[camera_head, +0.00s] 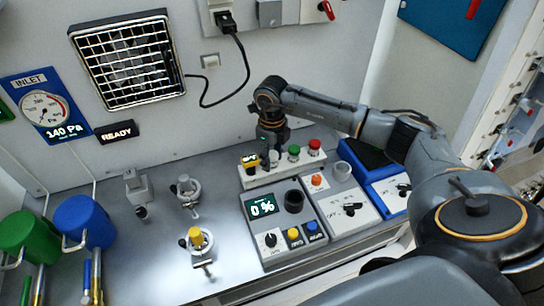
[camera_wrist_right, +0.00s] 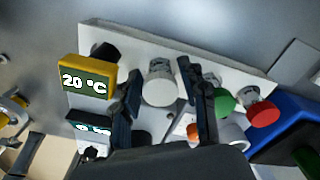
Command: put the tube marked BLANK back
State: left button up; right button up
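My right gripper (camera_head: 272,150) points down at the left part of a pale rack (camera_head: 262,179) on the bench. In the right wrist view its two dark fingers (camera_wrist_right: 160,90) stand apart, one on each side of a white-capped tube (camera_wrist_right: 160,82). A narrow gap seems to show beside the cap, so I take the gripper as open. A green-capped tube (camera_head: 294,151) and a red-capped tube (camera_head: 314,146) stand to the right in the same rack. No BLANK marking is readable on any tube. My left gripper is out of view.
A yellow block reading 20 °C (camera_wrist_right: 88,80) sits close left of the fingers. In front stands a grey device reading 0 % (camera_head: 262,208) with a dark round opening (camera_head: 293,200).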

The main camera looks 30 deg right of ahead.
jog(key=shift+r, duration=0.1)
notch_tip(320, 180, up, 11)
jog(key=b, duration=0.3)
jog(key=shift+b, duration=0.35)
jog(key=shift+r, duration=0.55)
